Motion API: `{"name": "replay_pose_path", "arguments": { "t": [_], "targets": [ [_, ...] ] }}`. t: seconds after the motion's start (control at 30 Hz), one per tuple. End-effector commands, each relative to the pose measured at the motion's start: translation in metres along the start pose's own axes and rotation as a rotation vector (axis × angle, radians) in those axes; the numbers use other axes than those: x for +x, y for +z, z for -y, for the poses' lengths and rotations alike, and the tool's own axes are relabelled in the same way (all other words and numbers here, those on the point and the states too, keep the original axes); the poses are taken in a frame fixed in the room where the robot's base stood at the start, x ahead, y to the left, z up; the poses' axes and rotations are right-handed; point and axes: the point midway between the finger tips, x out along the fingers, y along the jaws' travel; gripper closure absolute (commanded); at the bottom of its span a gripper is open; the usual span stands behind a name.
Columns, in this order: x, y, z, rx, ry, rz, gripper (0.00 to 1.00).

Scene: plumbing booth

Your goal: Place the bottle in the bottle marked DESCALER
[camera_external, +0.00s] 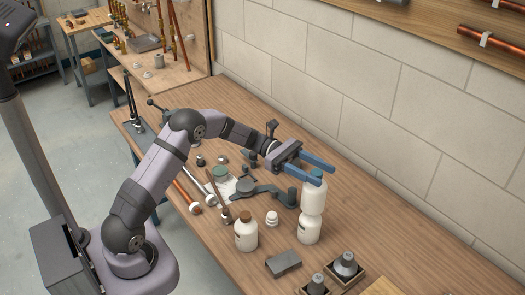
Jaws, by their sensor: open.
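A white bottle (313,194) shows directly below and beside my gripper, its top partly hidden by the blue fingers. A shorter white bottle (246,235) with a brown cap stands upright to the left, on the bench. No label is legible, so I cannot tell which is marked DESCALER. My gripper (325,175) is open, its two blue fingers pointing right at the upper bottle's top.
On the wooden bench (400,240) are a small white item (272,218), a dark block (284,263) and wooden trays with grey fittings (347,267). A dark wrench-like tool (265,190) and a green-topped jar (220,174) lie behind. The block wall borders the bench; its right part is clear.

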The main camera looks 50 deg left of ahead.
Motion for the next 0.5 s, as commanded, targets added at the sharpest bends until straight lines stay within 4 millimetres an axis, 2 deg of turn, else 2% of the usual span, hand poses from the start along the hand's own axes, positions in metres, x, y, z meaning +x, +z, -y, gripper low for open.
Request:
{"name": "replay_pose_path", "arguments": {
  "t": [0.1, 0.3, 0.5],
  "targets": [
    [-0.024, -0.004, -0.001, 0.002, 0.004, 0.000, 0.54],
    [-0.057, -0.003, -0.001, 0.002, 0.003, -0.001, 0.54],
    [-0.078, -0.002, 0.000, 0.001, 0.001, 0.000, 0.54]
  ]
}}
